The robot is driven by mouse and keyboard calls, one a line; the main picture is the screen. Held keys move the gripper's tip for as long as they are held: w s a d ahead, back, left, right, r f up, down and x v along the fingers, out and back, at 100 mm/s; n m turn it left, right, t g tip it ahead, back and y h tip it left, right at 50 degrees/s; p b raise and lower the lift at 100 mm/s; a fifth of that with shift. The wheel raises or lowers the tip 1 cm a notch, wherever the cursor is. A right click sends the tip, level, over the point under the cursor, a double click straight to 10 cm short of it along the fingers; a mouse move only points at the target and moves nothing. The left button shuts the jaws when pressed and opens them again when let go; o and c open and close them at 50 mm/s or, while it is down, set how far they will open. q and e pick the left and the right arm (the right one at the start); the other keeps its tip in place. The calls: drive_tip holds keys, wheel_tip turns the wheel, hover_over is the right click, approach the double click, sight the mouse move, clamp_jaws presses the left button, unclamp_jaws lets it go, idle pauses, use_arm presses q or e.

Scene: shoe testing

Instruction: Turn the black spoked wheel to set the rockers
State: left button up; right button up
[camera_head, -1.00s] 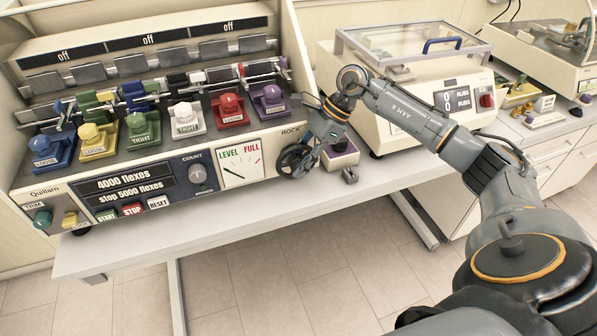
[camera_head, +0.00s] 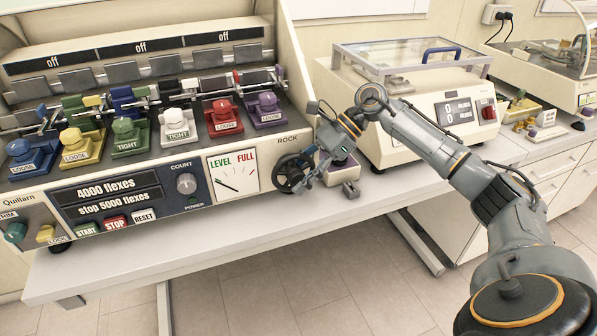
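The black spoked wheel (camera_head: 288,175) is on the front of the flexing machine (camera_head: 130,205), at its right end under the word ROCK. My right gripper (camera_head: 312,178) is at the right side of the wheel, close to or touching its rim. The fingers are small and overlap the wheel, so I cannot tell how far they are open or whether they grip it. The LEVEL/FULL gauge (camera_head: 233,172) is left of the wheel, with its dark needle low on the left. The rockers are not clearly distinguishable. My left gripper is out of view.
Several coloured clamps stand in a row, including a red one (camera_head: 222,118) and a purple one (camera_head: 264,108). A purple-topped block (camera_head: 342,171) is close behind my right gripper. A lidded tester (camera_head: 425,110) stands to the right. The front table strip (camera_head: 200,250) is clear.

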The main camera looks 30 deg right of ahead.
drive_tip(key=shift+d+r, duration=0.1)
drive_tip(key=shift+r, duration=0.15)
drive_tip(key=v, duration=1.2)
drive_tip(key=shift+s+f, duration=0.1)
drive_tip(key=shift+s, duration=0.1)
